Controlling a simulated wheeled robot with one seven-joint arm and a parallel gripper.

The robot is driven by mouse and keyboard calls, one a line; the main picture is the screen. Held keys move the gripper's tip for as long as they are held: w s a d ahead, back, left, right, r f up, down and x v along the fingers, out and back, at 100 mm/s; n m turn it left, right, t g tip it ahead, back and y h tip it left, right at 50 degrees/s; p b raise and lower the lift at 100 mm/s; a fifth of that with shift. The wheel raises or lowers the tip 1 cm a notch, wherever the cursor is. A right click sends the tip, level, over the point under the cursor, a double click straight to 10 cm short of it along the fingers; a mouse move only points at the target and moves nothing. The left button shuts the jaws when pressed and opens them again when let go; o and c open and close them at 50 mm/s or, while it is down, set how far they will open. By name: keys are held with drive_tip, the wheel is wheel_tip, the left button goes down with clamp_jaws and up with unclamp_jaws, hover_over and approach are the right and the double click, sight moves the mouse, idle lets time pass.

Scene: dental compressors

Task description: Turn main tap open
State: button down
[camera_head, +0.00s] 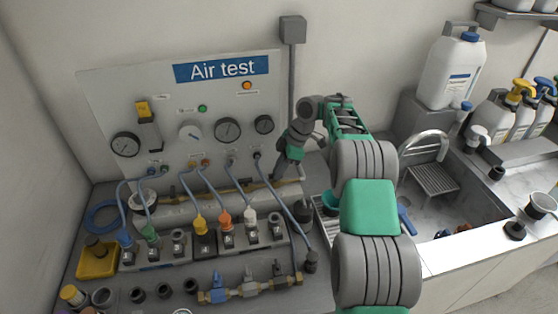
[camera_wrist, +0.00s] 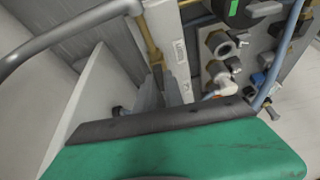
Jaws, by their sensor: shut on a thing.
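My arm reaches over the bench to the wall, right of the "Air test" panel (camera_head: 120,98). My gripper (camera_head: 285,172) points down at the right end of a brass pipe (camera_head: 240,188) that runs along the panel's foot. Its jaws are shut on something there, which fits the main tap. The tap's handle is hidden behind the jaws and wrist, so its angle cannot be told. In the wrist view the green and black wrist housing covers the lower half. The brass pipe (camera_wrist: 150,45) shows just beyond it, beside a pale labelled post.
A grey conduit with a box (camera_head: 292,29) runs up the wall behind my gripper. Valve blocks with blue, yellow and orange fittings (camera_head: 225,220) and hoses stand left. A sink (camera_head: 455,205) with a curved faucet and a white jug (camera_head: 452,72) are right.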

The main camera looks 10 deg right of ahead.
drive_tip(key=shift+r+n+p, duration=0.15)
drive_tip(key=shift+n+p, duration=0.35)
drive_tip(key=shift+p, duration=0.2)
drive_tip(key=c, duration=1.4)
unclamp_jaws()
drive_tip(key=shift+c, duration=0.2)
drive_tip(key=p+v, duration=0.5)
drive_tip(key=v, duration=0.2)
drive_tip(key=shift+w+r, duration=0.15)
drive_tip(key=shift+r, duration=0.1)
drive_tip(key=shift+d, duration=0.1)
